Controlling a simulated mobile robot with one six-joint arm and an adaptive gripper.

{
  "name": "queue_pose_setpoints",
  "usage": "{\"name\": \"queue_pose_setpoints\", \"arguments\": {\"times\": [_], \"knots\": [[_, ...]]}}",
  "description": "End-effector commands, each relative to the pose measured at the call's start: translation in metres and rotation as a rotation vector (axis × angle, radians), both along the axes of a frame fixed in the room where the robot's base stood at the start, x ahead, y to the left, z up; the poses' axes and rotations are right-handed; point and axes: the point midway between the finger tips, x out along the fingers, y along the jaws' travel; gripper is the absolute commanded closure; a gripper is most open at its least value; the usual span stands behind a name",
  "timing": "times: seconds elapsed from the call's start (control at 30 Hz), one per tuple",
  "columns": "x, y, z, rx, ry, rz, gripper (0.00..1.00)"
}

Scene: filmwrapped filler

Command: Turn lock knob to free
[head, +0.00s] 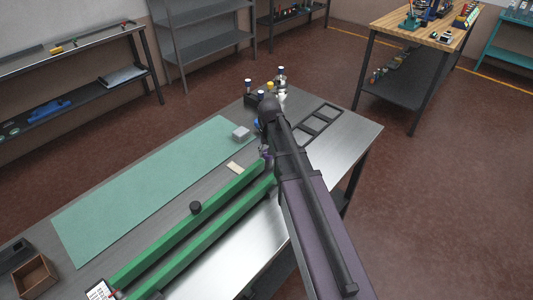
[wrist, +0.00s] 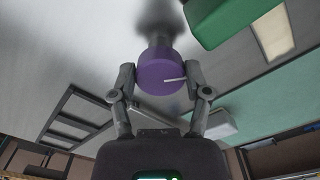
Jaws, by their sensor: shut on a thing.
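The lock knob (wrist: 158,72) is a round purple knob in the wrist view, with a thin white pointer line running toward the right finger. It stands on a dark stem over the metal bench top. My gripper (wrist: 161,79) has one finger on each side of the knob and is shut on it. In the head view my arm hides most of the gripper and knob; only a small purple patch shows near the end of the green rails (head: 183,228). Any marks for lock or free are not visible.
A green mat (head: 150,190) covers the bench's left part, with a grey block (head: 241,133) at its edge. A black-topped peg (head: 195,208) stands by the rails.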

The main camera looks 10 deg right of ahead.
Motion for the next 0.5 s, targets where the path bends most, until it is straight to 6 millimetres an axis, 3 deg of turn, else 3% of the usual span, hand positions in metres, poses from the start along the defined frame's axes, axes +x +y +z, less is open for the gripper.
{"name": "queue_pose_setpoints", "arguments": {"times": [0.5], "knots": [[0.0049,-0.0004,0.0007,-0.004,-0.007,0.448,0.86]]}}
